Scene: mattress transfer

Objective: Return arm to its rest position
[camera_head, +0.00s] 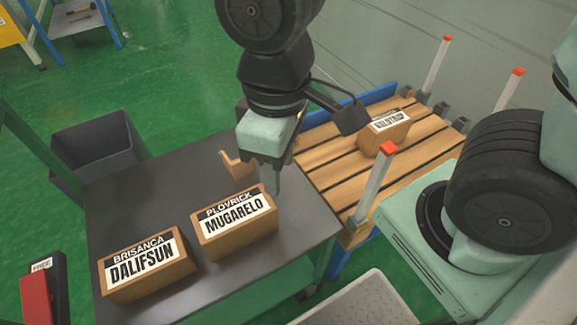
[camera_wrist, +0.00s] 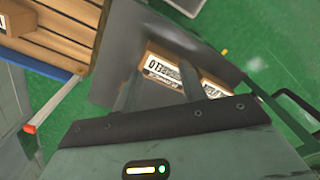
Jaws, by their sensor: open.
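My gripper (camera_head: 268,178) is above the dark table (camera_head: 140,195), at the far end of the box labelled MUGARELO (camera_head: 235,225). In the wrist view its two fingers (camera_wrist: 150,95) stand apart, with the MUGARELO box (camera_wrist: 172,75) beyond them. Nothing shows held between them. The box labelled DALIFSUN (camera_head: 148,266) sits on the table to the left of the MUGARELO box. A third labelled box (camera_head: 384,138) rests on the slatted wooden pallet (camera_head: 335,160) at the right. My arm hangs down from the top of the head view.
Upright posts with red tips (camera_head: 374,185) stand around the pallet. A grey bin (camera_head: 95,155) is on the green floor behind the table's left side. A red and black item (camera_head: 40,295) is at lower left. The table's left back area is bare.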

